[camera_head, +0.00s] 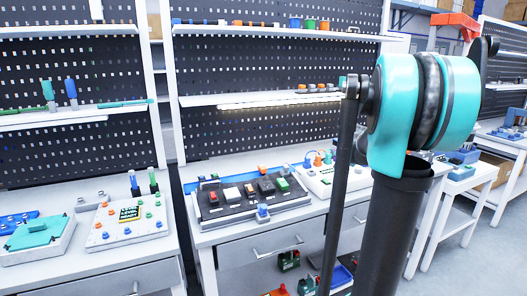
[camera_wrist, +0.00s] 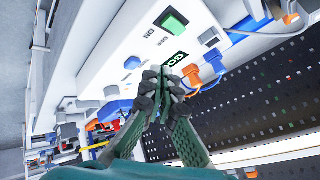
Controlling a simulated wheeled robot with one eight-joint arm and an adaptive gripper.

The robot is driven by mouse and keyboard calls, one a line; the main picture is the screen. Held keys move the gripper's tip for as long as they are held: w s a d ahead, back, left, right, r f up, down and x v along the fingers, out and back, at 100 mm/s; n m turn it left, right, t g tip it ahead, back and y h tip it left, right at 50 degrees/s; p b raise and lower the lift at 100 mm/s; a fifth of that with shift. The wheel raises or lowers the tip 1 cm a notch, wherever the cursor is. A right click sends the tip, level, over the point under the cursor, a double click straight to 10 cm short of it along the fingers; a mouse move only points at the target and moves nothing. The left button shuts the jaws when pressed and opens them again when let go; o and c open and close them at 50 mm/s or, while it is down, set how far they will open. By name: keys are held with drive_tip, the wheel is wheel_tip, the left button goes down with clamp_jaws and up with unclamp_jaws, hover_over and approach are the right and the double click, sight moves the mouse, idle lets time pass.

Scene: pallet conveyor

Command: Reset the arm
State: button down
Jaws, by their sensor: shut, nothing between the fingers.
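My gripper (camera_wrist: 165,86) shows in the wrist view with its two dark fingers together at the tips. It is shut and empty. Behind the fingertips, in that view, is a white panel (camera_wrist: 110,62) with a green button (camera_wrist: 172,21), a blue knob (camera_wrist: 132,62) and orange plugs. I cannot tell how far the fingers are from the panel. In the head view my teal and dark arm rises at the right; the gripper itself is not seen there.
In the head view a black board with switches (camera_head: 212,211) lies on the middle workbench (camera_head: 226,234), with a white panel (camera_head: 350,181) beside it. Another bench at left holds white boards (camera_head: 128,236). Perforated walls and shelves (camera_head: 262,98) stand behind. Open floor (camera_head: 480,262) shows at right.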

drive_tip(key=s+a+f+n+g, duration=0.1)
drive_tip(key=s+a+f, duration=0.4)
drive_tip(key=s, duration=0.6)
drive_tip(key=s+a+f+n+g, duration=0.1)
drive_tip(key=s+a+f+n, duration=0.3)
drive_tip(key=s, duration=0.7)
drive_tip(key=s+a+f+n+g, duration=0.2)
drive_tip(key=s+a+f+n, duration=0.1)
drive_tip(key=s+a+f, duration=0.4)
drive_tip(key=s+f, duration=0.2)
drive_tip(key=s, duration=0.2)
drive_tip(key=shift+s+a+f, duration=0.2)
drive_tip(key=shift+s+f, duration=0.05)
drive_tip(key=shift+f, duration=0.15)
